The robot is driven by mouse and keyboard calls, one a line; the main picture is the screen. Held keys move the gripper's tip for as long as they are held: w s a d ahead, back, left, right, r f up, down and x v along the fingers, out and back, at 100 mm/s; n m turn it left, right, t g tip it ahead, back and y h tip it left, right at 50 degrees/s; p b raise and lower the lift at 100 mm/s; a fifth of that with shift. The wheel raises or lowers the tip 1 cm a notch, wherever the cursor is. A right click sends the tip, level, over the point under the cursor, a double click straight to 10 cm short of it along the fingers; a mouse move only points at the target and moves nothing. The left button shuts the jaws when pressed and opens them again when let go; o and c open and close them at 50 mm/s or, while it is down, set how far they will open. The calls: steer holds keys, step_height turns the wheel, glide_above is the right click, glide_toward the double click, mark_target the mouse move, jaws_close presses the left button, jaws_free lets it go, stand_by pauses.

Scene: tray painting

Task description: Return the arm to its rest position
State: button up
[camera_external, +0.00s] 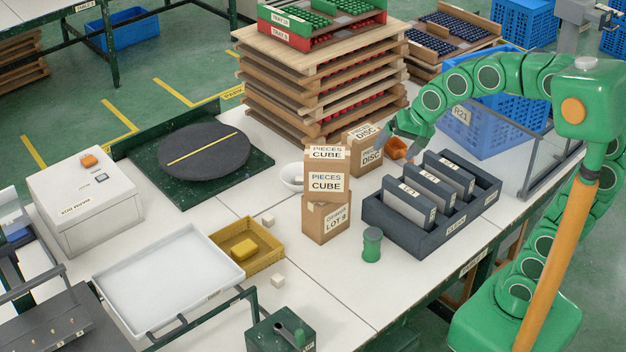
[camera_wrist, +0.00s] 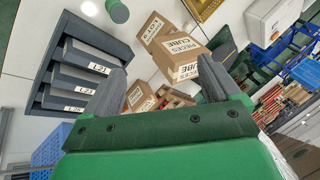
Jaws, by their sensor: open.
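My green arm (camera_external: 500,75) reaches in from the right, arched over the back of the white table. My gripper (camera_external: 384,138) hangs above the table, behind the dark rack and near the disc box. In the wrist view my gripper (camera_wrist: 158,78) has its two grey fingers spread apart, with nothing between them. Cardboard boxes show beyond the fingers. The finger tips are small and partly unclear in the external view.
A dark rack (camera_external: 415,238) of grey plates, stacked cube boxes (camera_external: 327,183) and a disc box (camera_external: 365,150) stand close by. Wooden trays (camera_external: 320,85) are piled behind, with a blue crate (camera_external: 485,128) under the arm. A green cylinder (camera_external: 372,245) stands in front.

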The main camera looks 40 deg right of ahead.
steer(key=s+d+f+n+g+h, duration=0.1)
steer(key=s+d+f+n+g, duration=0.2)
steer(key=s, duration=0.8)
steer(key=s+d+f+n+g+h, duration=0.1)
steer(key=s+d+f+n+g, duration=0.2)
steer(key=s+d+f, duration=0.4)
steer(key=s+d, duration=0.1)
steer(key=s, duration=0.4)
steer(key=shift+f+n+g, duration=0.25)
steer(key=shift+n+g, duration=0.15)
steer(key=shift+d, duration=0.1)
